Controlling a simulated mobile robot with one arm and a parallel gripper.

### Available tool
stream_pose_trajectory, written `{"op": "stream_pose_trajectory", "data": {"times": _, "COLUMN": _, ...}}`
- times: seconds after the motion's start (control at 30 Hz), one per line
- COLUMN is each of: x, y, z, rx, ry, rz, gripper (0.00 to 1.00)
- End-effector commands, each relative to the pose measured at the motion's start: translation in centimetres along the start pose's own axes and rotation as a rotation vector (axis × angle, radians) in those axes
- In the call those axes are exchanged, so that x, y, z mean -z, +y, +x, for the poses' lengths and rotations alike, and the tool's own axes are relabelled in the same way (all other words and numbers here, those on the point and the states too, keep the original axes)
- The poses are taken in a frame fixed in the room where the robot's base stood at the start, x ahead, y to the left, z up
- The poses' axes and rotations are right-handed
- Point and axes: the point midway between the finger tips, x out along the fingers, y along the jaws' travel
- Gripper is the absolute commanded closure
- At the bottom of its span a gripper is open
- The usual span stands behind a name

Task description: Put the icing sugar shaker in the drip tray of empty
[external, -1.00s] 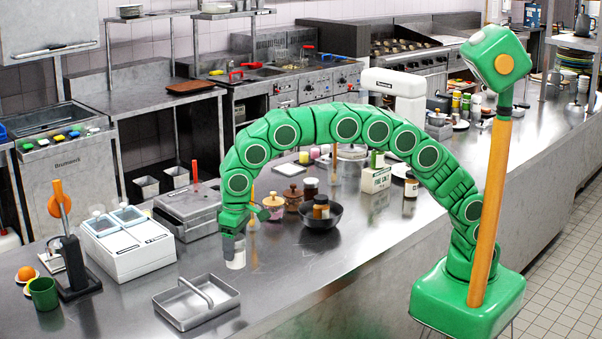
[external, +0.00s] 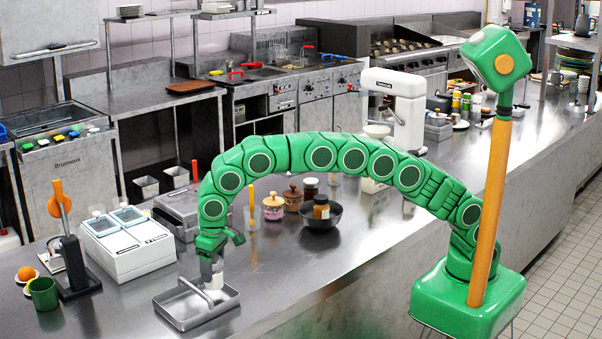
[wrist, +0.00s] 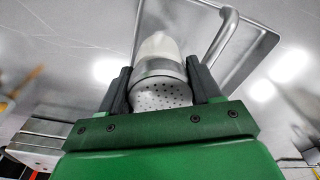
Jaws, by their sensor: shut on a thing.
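The icing sugar shaker (wrist: 160,85) has a perforated metal top and a pale, whitish body. My gripper (wrist: 163,88) is shut on it, with one dark finger on each side of the metal top. In the external view my gripper (external: 211,258) points down and holds the shaker (external: 213,279) at the back right part of the drip tray (external: 182,317). The tray is a shallow metal rectangle with a raised bar handle. In the wrist view the tray (wrist: 262,48) lies beyond the shaker, its handle just right of it. I cannot tell whether the shaker touches the tray floor.
A white two-lidded machine (external: 130,250) stands left behind the tray. A green mug (external: 43,293) and a dark stand with an orange handle (external: 72,265) are at the far left. A dark bowl (external: 320,216) and jars stand to the right. The counter right of the tray is clear.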

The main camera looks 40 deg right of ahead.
Motion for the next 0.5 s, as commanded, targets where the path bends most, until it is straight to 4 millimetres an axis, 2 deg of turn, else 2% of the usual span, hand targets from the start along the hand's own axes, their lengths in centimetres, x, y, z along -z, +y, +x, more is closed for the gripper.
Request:
{"op": "stream_pose_trajectory", "data": {"times": 0.13, "x": 0.2, "y": -0.2, "z": 0.7, "rx": -0.001, "ry": -0.001, "rz": 0.000, "gripper": 0.78}}
{"op": "stream_pose_trajectory", "data": {"times": 0.37, "x": 0.0, "y": -0.1, "z": 3.1, "rx": -0.001, "ry": -0.003, "rz": 0.000, "gripper": 0.78}}
{"op": "stream_pose_trajectory", "data": {"times": 0.5, "x": 0.0, "y": -0.2, "z": 3.4, "rx": 0.000, "ry": 0.001, "rz": -0.001, "gripper": 0.78}}
